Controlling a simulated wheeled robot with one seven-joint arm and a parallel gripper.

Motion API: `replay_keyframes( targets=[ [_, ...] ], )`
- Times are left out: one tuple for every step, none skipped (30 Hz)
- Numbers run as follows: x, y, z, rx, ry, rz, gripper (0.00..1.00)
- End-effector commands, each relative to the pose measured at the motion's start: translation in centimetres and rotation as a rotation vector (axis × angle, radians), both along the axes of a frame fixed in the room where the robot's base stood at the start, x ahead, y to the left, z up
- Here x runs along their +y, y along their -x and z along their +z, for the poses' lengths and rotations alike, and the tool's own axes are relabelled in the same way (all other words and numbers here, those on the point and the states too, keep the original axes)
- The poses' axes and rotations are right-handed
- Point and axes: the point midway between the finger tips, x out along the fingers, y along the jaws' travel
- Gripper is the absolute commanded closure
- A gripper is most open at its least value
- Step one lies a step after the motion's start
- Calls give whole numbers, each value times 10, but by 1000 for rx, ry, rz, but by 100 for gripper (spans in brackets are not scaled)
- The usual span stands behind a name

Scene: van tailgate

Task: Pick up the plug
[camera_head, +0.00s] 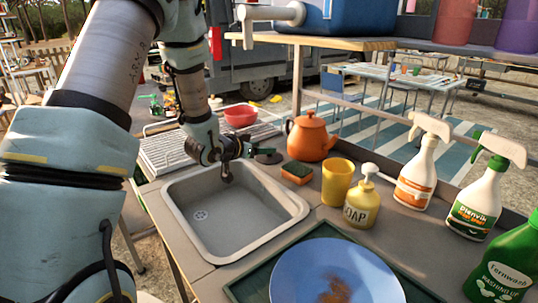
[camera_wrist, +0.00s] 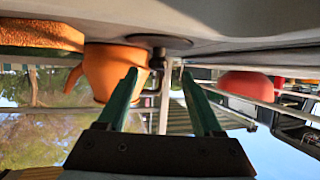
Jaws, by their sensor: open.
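The plug (camera_head: 268,157) is a small dark disc on the counter at the sink's far right corner, left of the orange teapot. In the wrist view, which is upside down, the plug (camera_wrist: 158,42) is a flat dark disc with a small knob at its middle. My gripper (camera_head: 248,150) is above the sink's far edge, just left of the plug. In the wrist view its two green fingers (camera_wrist: 160,74) are spread apart with nothing between them. The plug lies beyond the tips and looks roughly centred between them.
The sink (camera_head: 210,220) is empty. An orange teapot (camera_head: 311,138) and a sponge (camera_head: 297,173) stand close right of the plug. A yellow cup (camera_head: 337,182), a soap bottle (camera_head: 361,205) and spray bottles are farther right. A dish rack (camera_head: 175,155) and red bowl (camera_head: 240,115) lie behind.

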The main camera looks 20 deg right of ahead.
Motion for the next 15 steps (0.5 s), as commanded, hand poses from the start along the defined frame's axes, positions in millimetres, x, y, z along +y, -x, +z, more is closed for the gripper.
replay_keyframes(
  targets=[
    [-6,-1,-1,2,-1,-2,32],
    [-10,-3,-3,2,-1,-2,32],
    [-14,-5,-5,2,-1,-3,32],
    [-17,-6,-8,3,-2,-3,32],
    [-21,-8,-9,2,-1,-2,32],
    [-25,-11,-12,1,-2,-1,32],
    [-28,-13,-13,1,-1,-1,32],
    [-30,-15,-14,1,-1,-1,32],
    [-33,-16,-16,1,-1,-1,32],
    [-34,-17,-17,1,-1,-1,32],
    [-35,-18,-18,0,0,-1,32],
    [-36,-18,-18,0,0,0,32],
    [-36,-19,-19,0,0,0,32],
    [-36,-19,-19,0,0,0,32],
    [-36,-19,-19,0,0,0,32]
  ],
)
